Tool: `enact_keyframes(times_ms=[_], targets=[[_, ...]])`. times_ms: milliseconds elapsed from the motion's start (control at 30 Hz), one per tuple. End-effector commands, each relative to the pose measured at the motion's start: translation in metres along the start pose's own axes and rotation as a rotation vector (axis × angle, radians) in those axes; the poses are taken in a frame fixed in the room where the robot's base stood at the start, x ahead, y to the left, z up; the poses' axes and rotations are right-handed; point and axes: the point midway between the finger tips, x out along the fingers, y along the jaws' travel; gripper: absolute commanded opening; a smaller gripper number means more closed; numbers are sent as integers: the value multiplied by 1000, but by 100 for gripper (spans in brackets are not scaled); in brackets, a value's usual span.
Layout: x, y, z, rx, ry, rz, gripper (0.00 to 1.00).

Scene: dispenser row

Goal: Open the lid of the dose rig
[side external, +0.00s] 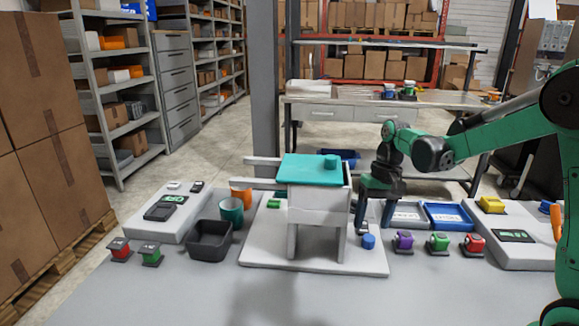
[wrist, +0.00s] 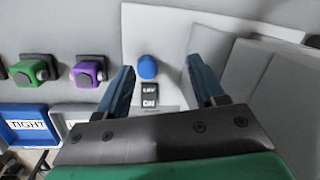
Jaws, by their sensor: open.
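The dose rig is a white box on legs (side external: 318,205) standing on a white base plate (side external: 270,252). My gripper (side external: 372,222) points down at the right of the rig, above the button. In the wrist view my gripper (wrist: 160,72) is open and empty, the button appearing between its fingers.
Purple (side external: 403,241), green (side external: 438,242) and red (side external: 474,243) dispensers stand to the right. A blue tray (side external: 449,216) lies behind them. The front of the table is clear.

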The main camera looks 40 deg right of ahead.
Motion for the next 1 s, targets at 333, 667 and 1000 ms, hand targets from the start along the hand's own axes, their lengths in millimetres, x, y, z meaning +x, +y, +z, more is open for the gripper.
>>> enact_keyframes(times_ms=[333,667,1000], targets=[[35,21,-60,216,83,111,62],[51,29,-77,295,183,160,62],[50,29,-77,292,203,162,62]])
